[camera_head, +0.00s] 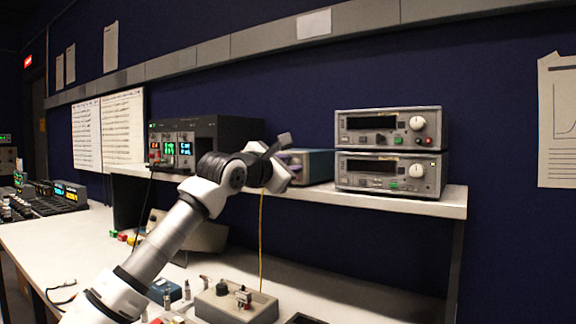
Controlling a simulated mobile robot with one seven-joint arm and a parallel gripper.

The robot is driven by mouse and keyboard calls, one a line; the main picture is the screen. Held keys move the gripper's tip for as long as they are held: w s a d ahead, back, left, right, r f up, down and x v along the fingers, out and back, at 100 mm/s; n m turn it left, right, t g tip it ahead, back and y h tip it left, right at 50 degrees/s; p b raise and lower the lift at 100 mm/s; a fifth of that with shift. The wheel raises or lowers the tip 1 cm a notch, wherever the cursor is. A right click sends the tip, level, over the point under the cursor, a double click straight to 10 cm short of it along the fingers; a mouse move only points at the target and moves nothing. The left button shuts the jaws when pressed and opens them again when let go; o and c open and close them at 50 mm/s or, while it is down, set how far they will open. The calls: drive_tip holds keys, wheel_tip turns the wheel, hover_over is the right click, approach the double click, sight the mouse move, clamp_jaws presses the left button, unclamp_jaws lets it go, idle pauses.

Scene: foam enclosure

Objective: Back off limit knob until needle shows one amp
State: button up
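Two stacked grey bench instruments, the upper one (388,127) and the lower one (388,173), stand on the shelf. Each has a dark display and a large pale knob at right, the upper knob (417,123) and the lower knob (416,170). A beige box (240,303) on the bench carries a small dark knob (222,288). I cannot tell which knob is the limit knob, and no needle is readable. A grey sloped case (202,235) is partly hidden behind my arm. My gripper (284,148) is raised in front of the shelf, left of the stack; its finger opening is unclear.
A black instrument (205,130) with green readouts and a bluish box (315,165) sit on the shelf (430,207). A yellow cable (261,240) hangs to the beige box. Small parts crowd the bench front; the bench (340,285) is clearer at right.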

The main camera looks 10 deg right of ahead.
clamp_jaws()
drive_tip(key=n+b, duration=0.1)
drive_tip(key=n, duration=0.1)
drive_tip(key=shift+n, duration=0.3)
drive_tip(key=o, duration=0.8)
unclamp_jaws()
drive_tip(key=shift+c, duration=0.2)
drive_tip(key=b+v, duration=0.3)
drive_tip(key=v, duration=1.1)
